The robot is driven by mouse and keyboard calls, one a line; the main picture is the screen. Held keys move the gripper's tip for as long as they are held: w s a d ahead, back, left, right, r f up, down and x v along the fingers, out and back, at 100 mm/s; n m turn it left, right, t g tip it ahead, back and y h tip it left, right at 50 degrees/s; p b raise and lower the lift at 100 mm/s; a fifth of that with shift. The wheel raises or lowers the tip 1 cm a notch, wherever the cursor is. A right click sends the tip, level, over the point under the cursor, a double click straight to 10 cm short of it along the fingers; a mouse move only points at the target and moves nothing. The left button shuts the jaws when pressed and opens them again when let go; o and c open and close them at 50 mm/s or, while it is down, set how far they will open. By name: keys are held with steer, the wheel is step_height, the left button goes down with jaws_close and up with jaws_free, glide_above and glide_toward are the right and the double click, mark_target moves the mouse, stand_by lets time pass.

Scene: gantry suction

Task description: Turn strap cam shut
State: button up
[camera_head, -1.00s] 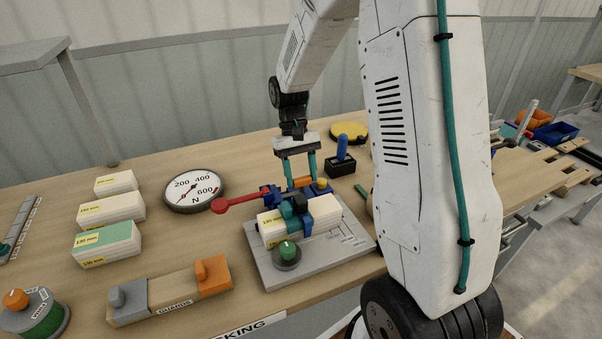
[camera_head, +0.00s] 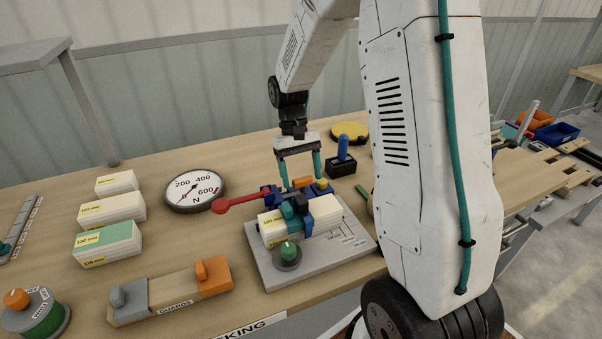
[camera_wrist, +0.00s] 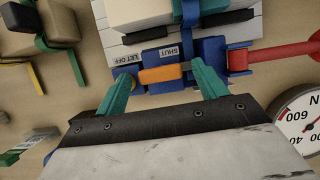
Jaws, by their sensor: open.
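The strap cam's orange handle (camera_head: 302,182) shows on the blue strap fitting (camera_head: 269,194). In the wrist view the orange handle (camera_wrist: 163,74) lies crosswise below the labels LET OFF and SHUT on the blue fitting (camera_wrist: 155,55). My gripper (camera_head: 303,179) is open above the fitting, also seen in the wrist view (camera_wrist: 163,82). Its two teal fingers stand on either side of the handle with a gap at each end. I cannot tell how far the fingertips are from the handle in height.
A red lever (camera_head: 240,200) sticks out left from the fitting. A round gauge (camera_head: 194,190) lies beyond it. A green-topped knob (camera_head: 288,251) stands in front of the stack on the grey plate (camera_head: 310,264). A blue-handled post (camera_head: 342,158) stands behind right.

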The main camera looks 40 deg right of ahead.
steer(key=v, duration=0.7)
steer(key=shift+r, duration=0.3)
steer(key=shift+w, duration=0.1)
steer(key=s+a+r+t, duration=0.2)
steer(key=s+a+r, duration=0.1)
steer(key=s, duration=0.5)
steer(key=s+a+r+n+t, duration=0.1)
steer(key=s+a+r+t, duration=0.1)
steer(key=s, duration=0.7)
steer(key=s+a+r+n+t, duration=0.1)
steer(key=s+a+r+t, duration=0.1)
steer(key=s+a+r, duration=0.3)
steer(key=shift+s+h, duration=0.4)
steer(key=shift+s, duration=1.8)
